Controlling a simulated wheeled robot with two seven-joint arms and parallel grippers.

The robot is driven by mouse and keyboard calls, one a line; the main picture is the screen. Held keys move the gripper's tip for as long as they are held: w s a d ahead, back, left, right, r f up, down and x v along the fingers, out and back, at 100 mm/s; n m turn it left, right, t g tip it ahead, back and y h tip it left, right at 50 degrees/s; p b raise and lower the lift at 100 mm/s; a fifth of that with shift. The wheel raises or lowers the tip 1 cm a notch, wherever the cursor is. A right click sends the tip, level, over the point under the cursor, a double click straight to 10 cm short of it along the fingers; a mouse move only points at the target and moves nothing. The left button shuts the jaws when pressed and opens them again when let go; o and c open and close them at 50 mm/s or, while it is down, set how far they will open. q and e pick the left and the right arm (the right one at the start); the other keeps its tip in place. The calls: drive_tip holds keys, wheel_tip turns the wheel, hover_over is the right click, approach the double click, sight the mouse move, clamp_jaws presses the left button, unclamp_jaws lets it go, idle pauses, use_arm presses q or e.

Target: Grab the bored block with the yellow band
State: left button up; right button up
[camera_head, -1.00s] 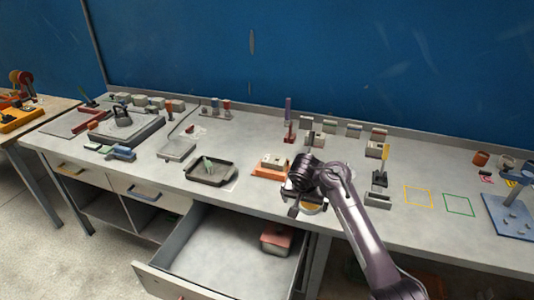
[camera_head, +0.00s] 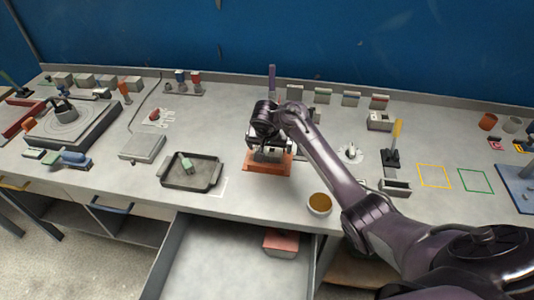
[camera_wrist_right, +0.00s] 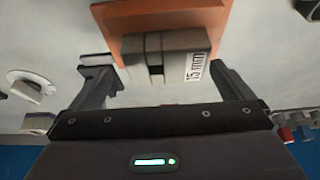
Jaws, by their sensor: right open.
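My right gripper (camera_head: 268,146) is open above the orange base (camera_head: 282,166), seen from above in the head view. In the right wrist view, its two fingers (camera_wrist_right: 162,82) stand apart on either side of a grey block (camera_wrist_right: 168,57) marked "15 mm". That block has a dark slot and sits on the orange base. No yellow band shows on it. Several pale blocks stand along the back of the bench, among them a green-topped one (camera_head: 323,94) and a red-topped one (camera_head: 379,101). I cannot make out a yellow band on any. My left gripper is not in view.
A dark tray (camera_head: 213,182) lies left of the orange base. A bowl with amber contents (camera_head: 319,204) stands near the front edge. An open drawer (camera_head: 215,262) below holds a reddish block (camera_head: 281,242). Yellow (camera_head: 434,187) and green outlines (camera_head: 475,181) mark clear bench at right.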

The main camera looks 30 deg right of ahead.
sight(268, 149)
drive_tip(key=x, duration=0.2)
drive_tip(key=shift+w+a+f, duration=0.15)
drive_tip(key=shift+w+f, duration=0.05)
drive_tip(key=shift+f, duration=0.15)
drive_tip(key=shift+x, duration=1.2)
drive_tip(key=shift+w+r, duration=0.1)
drive_tip(key=shift+w, duration=0.05)
drive_tip(key=shift+c, duration=0.8)
drive_tip(key=shift+a, duration=0.1)
drive_tip(key=c, duration=0.5)
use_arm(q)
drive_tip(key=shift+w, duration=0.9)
use_arm(e)
drive_tip(key=c, duration=0.4)
